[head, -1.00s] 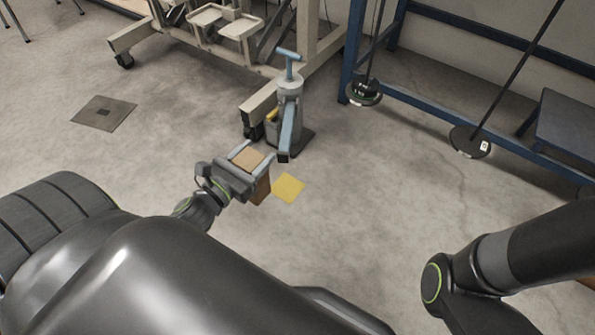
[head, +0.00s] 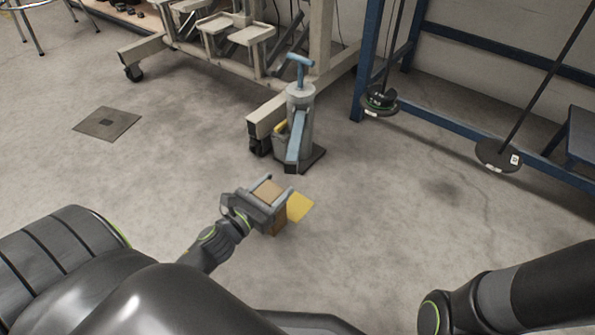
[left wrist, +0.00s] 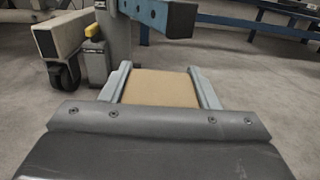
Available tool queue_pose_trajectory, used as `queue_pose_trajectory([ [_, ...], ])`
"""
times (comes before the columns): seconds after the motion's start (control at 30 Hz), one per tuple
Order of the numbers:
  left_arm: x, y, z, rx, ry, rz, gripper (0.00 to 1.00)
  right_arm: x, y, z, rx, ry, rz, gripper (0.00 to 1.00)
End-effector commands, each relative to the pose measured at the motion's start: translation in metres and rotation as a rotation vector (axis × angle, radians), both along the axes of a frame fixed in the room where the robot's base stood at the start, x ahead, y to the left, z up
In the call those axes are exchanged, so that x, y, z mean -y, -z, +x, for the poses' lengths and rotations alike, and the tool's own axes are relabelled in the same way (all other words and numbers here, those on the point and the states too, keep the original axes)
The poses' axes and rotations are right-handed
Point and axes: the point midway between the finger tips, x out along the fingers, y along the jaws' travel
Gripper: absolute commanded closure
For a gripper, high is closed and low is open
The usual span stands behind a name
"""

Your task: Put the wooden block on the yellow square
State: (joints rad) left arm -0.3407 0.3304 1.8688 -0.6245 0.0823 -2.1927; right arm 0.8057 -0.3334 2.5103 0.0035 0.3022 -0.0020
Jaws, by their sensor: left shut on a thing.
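The wooden block (head: 268,191) is a tan box with a browner side, held between the two fingers of my left gripper (head: 271,188). In the left wrist view the block (left wrist: 161,88) fills the gap between the fingers (left wrist: 161,85). The yellow square (head: 300,207) lies flat on the floor, just right of the block in the head view and partly hidden behind it. How high the block is above the floor is hard to tell. My right arm shows at the lower right, but its gripper is out of view.
A grey jack-like device (head: 299,125) with a blue handle stands just beyond the block. A wheeled beige frame (head: 262,55) and a blue rack (head: 445,118) with hanging weights (head: 498,155) stand behind. A floor plate (head: 107,123) lies left. The floor right of the square is clear.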

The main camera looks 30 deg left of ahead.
Motion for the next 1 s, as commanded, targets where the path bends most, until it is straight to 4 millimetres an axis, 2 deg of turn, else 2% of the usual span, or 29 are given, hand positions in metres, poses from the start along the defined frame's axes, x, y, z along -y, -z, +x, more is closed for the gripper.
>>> queue_pose_trajectory([
  [0.17, 0.002, -0.003, 0.020, 0.003, 0.000, 0.001, 0.95, 0.000, -0.003, 0.000, 0.000, 0.001, 0.000, 0.64],
  [0.2, 0.003, -0.006, 0.031, 0.005, 0.000, -0.001, 0.95, 0.000, -0.010, 0.000, -0.001, 0.001, -0.001, 0.64],
  [0.3, 0.004, -0.005, 0.048, 0.003, 0.000, -0.001, 0.95, 0.000, -0.015, 0.000, 0.001, 0.002, -0.001, 0.64],
  [0.57, 0.005, -0.002, 0.065, 0.002, 0.000, -0.001, 0.95, -0.001, -0.018, -0.003, 0.010, 0.001, -0.001, 0.64],
  [0.77, 0.008, -0.004, 0.095, 0.004, 0.001, 0.000, 0.95, -0.001, -0.022, -0.002, 0.009, 0.000, -0.001, 0.64],
  [0.83, 0.008, 0.010, 0.095, 0.000, 0.000, 0.000, 0.95, -0.001, -0.011, -0.003, 0.012, -0.001, -0.002, 0.64],
  [1.0, 0.008, 0.011, 0.094, 0.002, 0.000, 0.000, 0.95, -0.001, -0.008, -0.001, 0.005, 0.001, -0.001, 0.64],
])
